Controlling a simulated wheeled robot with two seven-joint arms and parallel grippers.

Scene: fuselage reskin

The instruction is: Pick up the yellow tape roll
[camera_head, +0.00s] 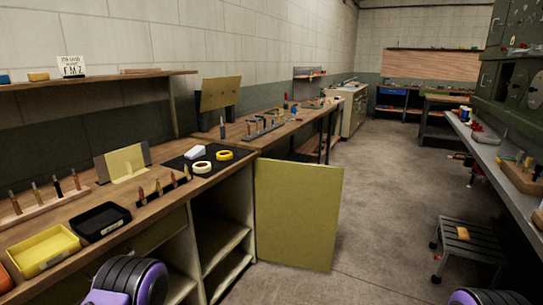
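The yellow tape roll (224,159) lies flat on a black mat (178,161) on the wooden workbench at left centre. A paler, cream-coloured roll (201,173) lies on the mat in front of it and to its left. A white object (196,152) is on the mat just left of the yellow roll. Neither of my grippers shows. Only purple and black parts of my arms appear at the bottom left and bottom right edges, well away from the roll.
A yellow bin (45,262) and a black tray (101,228) stand on the bench's near left. Upright tools in wooden racks (40,207) stand nearby. An olive cabinet door (297,215) hangs open into the aisle. A grey step stool (468,238) stands at right on open floor.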

